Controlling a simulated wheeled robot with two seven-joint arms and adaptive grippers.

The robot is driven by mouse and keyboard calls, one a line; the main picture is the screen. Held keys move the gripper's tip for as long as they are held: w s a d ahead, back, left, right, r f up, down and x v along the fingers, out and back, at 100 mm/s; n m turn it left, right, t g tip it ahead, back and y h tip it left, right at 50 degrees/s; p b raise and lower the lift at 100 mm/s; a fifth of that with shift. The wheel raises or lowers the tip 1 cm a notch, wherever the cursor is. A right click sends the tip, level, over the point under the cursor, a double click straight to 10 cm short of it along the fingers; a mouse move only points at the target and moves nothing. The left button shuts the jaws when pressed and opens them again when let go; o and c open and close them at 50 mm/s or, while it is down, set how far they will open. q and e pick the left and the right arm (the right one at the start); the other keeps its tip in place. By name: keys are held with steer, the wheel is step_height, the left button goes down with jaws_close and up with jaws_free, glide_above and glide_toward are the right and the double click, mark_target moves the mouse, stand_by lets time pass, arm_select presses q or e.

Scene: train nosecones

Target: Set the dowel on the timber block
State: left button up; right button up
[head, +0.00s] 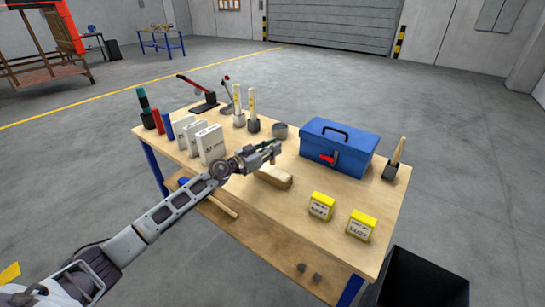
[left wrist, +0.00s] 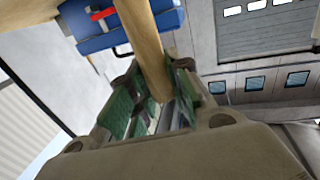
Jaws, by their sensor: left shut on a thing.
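My left gripper (head: 264,153) is above the middle of the workbench, just behind and over the timber block. The left wrist view shows its green-padded fingers (left wrist: 150,108) shut on the dowel (left wrist: 147,45), a pale round wooden rod. The dowel reaches up out of the fingers in that view. In the head view I cannot make out the dowel at the gripper. Whether the dowel touches the block cannot be told. My right gripper is not in view.
On the workbench (head: 235,190), a blue toolbox (head: 340,147) stands behind and right of the block; it also shows in the left wrist view (left wrist: 115,22). Two yellow-topped boxes (head: 321,206) (head: 361,226) stand front right. White binders (head: 210,143) stand left. A black bin (head: 425,280) is beside the bench.

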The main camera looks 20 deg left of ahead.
mark_target(273, 164)
arm_select(q)
steer(key=shift+f+b, duration=0.45)
steer(key=shift+f, duration=0.75)
steer(key=shift+f+b, duration=0.4)
steer(key=shift+b, duration=0.05)
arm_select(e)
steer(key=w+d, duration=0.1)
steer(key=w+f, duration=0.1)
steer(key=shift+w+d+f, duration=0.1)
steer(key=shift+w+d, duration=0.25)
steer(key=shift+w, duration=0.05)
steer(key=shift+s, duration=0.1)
